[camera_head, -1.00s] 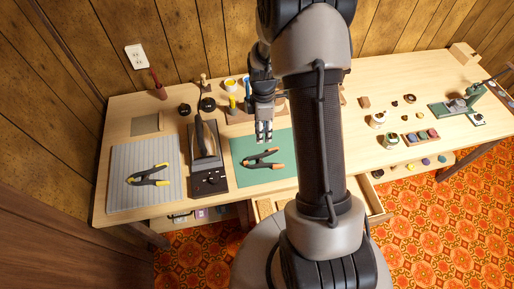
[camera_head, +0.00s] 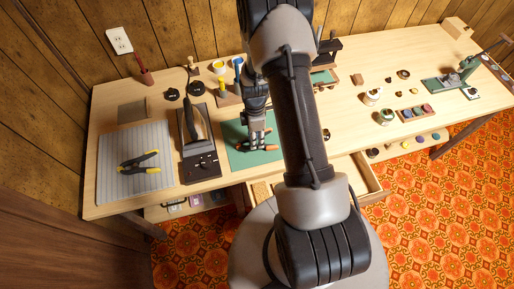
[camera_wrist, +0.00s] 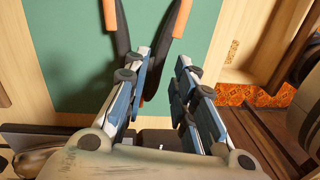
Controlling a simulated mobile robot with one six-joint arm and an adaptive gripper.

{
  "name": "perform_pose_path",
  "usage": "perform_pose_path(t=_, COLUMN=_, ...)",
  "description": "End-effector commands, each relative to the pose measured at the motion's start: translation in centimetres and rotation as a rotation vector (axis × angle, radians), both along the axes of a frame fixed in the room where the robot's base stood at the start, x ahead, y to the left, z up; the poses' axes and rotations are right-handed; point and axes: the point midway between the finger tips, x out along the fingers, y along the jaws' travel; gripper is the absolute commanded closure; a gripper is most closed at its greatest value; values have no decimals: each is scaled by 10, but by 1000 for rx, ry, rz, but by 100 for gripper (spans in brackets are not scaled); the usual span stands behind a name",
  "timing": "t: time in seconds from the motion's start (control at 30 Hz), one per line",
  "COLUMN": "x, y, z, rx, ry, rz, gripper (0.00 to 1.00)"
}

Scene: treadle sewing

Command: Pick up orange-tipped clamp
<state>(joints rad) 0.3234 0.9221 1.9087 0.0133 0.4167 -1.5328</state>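The orange-tipped clamp (camera_head: 271,147) lies on the green mat (camera_head: 238,156), partly hidden under my gripper (camera_head: 257,145) in the head view. In the wrist view, two dark arms of the clamp (camera_wrist: 171,30) with orange ends spread apart at the top. They run down toward my gripper (camera_wrist: 164,60), where the left finger covers part of them. My gripper is open, pointing down at the clamp, with a clear gap between its fingers. Whether a finger touches the clamp cannot be told.
A yellow-tipped clamp (camera_head: 139,162) lies on a grey striped board (camera_head: 115,185) at the left. A dark device with an iron-like tool (camera_head: 198,160) stands just left of the mat. An open drawer (camera_head: 357,183) juts out at the front. Small pots stand to the right.

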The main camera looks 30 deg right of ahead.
Motion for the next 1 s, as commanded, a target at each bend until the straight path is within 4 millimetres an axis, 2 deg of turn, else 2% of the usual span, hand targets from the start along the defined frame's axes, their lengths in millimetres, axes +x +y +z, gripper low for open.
perform_pose_path(t=0.1, x=-3, y=0, z=-23, rx=1, ry=2, rz=0, gripper=75)
perform_pose_path(t=0.23, x=-3, y=0, z=-36, rx=0, ry=0, rz=0, gripper=75)
perform_pose_path(t=0.47, x=-3, y=0, z=-35, rx=0, ry=-1, rz=0, gripper=76)
perform_pose_path(t=0.8, x=-3, y=0, z=-35, rx=0, ry=-1, rz=0, gripper=99)
perform_pose_path(t=1.0, x=-3, y=0, z=-35, rx=0, ry=-1, rz=0, gripper=100)
